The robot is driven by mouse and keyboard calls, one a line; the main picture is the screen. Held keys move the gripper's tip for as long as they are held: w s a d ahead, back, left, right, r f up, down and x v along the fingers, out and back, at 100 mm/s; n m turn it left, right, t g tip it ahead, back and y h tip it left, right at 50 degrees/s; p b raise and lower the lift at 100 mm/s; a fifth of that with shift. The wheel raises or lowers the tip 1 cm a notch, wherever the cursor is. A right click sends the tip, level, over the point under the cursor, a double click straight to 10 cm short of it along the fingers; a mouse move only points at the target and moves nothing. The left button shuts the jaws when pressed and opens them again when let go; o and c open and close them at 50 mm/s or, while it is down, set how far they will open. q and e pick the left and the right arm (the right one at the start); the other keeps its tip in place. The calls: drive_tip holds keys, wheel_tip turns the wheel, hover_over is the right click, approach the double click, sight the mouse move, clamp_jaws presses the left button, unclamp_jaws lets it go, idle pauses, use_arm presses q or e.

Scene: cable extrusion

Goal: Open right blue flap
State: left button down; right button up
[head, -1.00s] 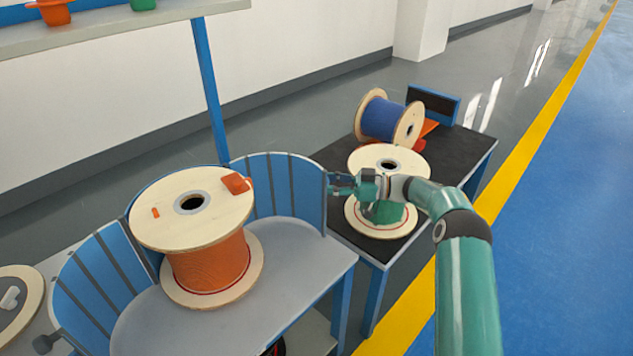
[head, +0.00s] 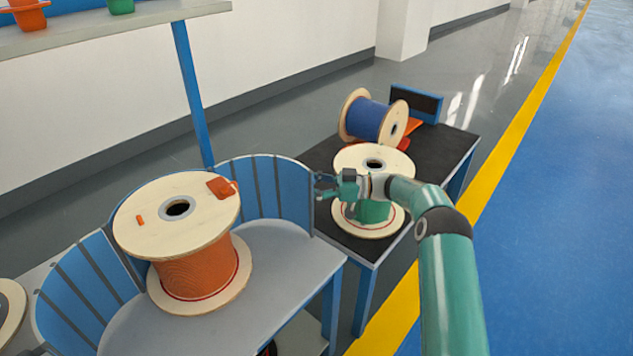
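The right blue flap (head: 266,192) is a curved, slatted panel standing upright behind the grey stand (head: 282,258), right of the orange cable spool (head: 205,270). My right gripper (head: 319,186) is at the flap's right-hand edge, with its fingertips pointing left. Its fingers look spread apart. I cannot tell whether they touch the flap. The left blue flap (head: 85,285) stands on the spool's left side. My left gripper is not in view.
Behind my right gripper, a black-topped table (head: 445,155) bears a green cable spool (head: 368,212) and a blue cable spool (head: 375,118). A shelf post (head: 192,90) rises behind the flaps. Blue floor (head: 560,200) is clear at right.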

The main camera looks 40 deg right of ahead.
drive_tip(key=v, duration=1.2)
drive_tip(key=shift+s+f, duration=0.1)
drive_tip(key=shift+f, duration=0.05)
